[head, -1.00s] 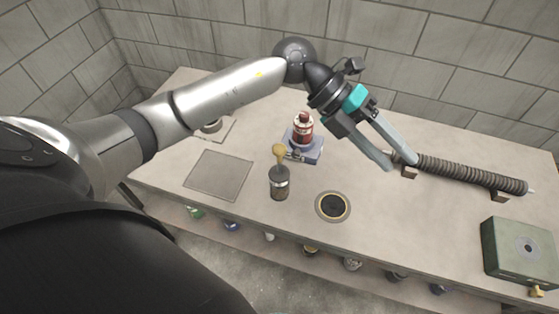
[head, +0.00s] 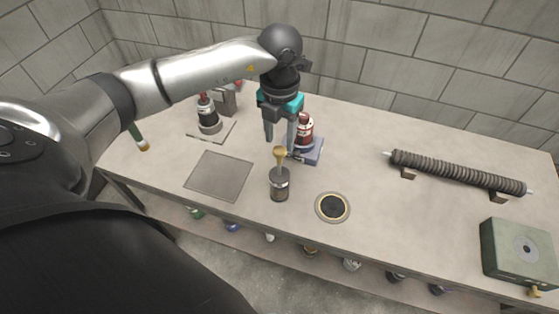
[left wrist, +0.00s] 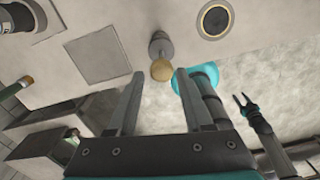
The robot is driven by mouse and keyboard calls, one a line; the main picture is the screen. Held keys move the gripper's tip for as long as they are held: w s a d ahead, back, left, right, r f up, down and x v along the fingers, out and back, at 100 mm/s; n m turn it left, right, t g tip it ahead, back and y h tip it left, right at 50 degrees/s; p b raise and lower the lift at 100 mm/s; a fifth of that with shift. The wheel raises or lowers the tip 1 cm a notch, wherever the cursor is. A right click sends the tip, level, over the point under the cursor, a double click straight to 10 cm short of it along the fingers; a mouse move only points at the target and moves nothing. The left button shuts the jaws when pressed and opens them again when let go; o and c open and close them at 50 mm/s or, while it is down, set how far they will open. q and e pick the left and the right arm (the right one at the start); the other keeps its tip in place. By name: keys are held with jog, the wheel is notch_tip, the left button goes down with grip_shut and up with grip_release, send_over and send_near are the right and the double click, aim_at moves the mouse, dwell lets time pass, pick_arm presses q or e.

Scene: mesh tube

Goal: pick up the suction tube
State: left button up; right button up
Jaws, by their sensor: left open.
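A long dark ribbed tube (head: 455,172) lies across two small brown supports at the right back of the table. It is the only tube I see, and no gripper touches it. In the head view my left gripper (head: 280,143) is open and empty, fingers pointing down, well left of the tube. Its fingers hang behind the dark cup with a yellow-topped stick, beside the red bottle. The tube is not clearly visible in that view.
The dark cup (head: 279,187) stands near the front, also in the wrist view (left wrist: 161,47). The red bottle (head: 304,130) stands on a blue block. A grey square plate (head: 219,175), round black disc (head: 332,207) and green box (head: 520,250) are nearby. Table between disc and tube is clear.

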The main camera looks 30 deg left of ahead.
aim_at(280, 162)
pick_arm(q)
jog(key=shift+s+d+f, duration=0.1)
jog(key=shift+f, duration=3.4)
jog(key=shift+c, duration=0.4)
grip_shut()
